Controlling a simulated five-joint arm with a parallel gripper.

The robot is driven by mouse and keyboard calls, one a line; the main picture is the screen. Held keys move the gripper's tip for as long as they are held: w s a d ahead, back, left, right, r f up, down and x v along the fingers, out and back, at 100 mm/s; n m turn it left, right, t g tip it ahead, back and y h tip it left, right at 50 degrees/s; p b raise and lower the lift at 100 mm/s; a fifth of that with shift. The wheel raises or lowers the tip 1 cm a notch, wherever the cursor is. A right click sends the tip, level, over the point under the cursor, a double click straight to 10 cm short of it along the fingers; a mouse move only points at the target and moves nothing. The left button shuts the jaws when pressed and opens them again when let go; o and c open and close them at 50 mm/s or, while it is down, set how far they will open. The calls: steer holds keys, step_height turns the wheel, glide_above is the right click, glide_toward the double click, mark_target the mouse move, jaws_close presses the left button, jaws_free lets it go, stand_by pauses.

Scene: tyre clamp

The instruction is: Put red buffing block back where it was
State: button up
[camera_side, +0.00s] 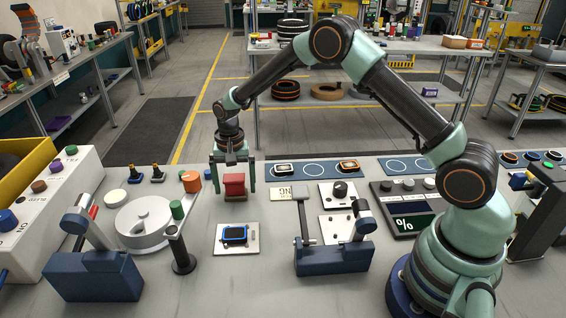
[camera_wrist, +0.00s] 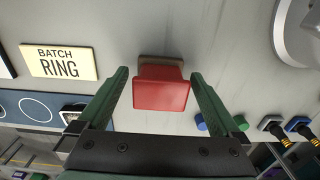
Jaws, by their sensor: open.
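The red buffing block (camera_side: 234,184) stands upright on the grey bench in the side view, with a brownish base under it. In the wrist view the red block (camera_wrist: 161,90) shows between the two fingers, with a gap on each side. My gripper (camera_side: 233,186) is open, pointing down, with one green finger on each side of the block. The wrist view shows the gripper fingers (camera_wrist: 163,95) spread and apart from the block.
A "BATCH RING" sign (camera_wrist: 59,62) lies near the block. Bare bench lies beside the block.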

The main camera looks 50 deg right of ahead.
mark_target(236, 178)
step_height(236, 178, up, 12)
steer(key=shift+d+f, duration=0.1)
steer(key=s+d+r+n+t, duration=0.2)
steer(key=s+r+n+t, duration=0.15)
steer(key=s+r, duration=0.65)
steer(key=s+d+r+n+t, duration=0.1)
steer(key=s+n, duration=0.4)
steer(key=s, duration=0.7)
steer(key=shift+s+d+r+t, duration=0.2)
steer(key=shift+r+t, duration=0.1)
steer(key=shift+t, duration=0.15)
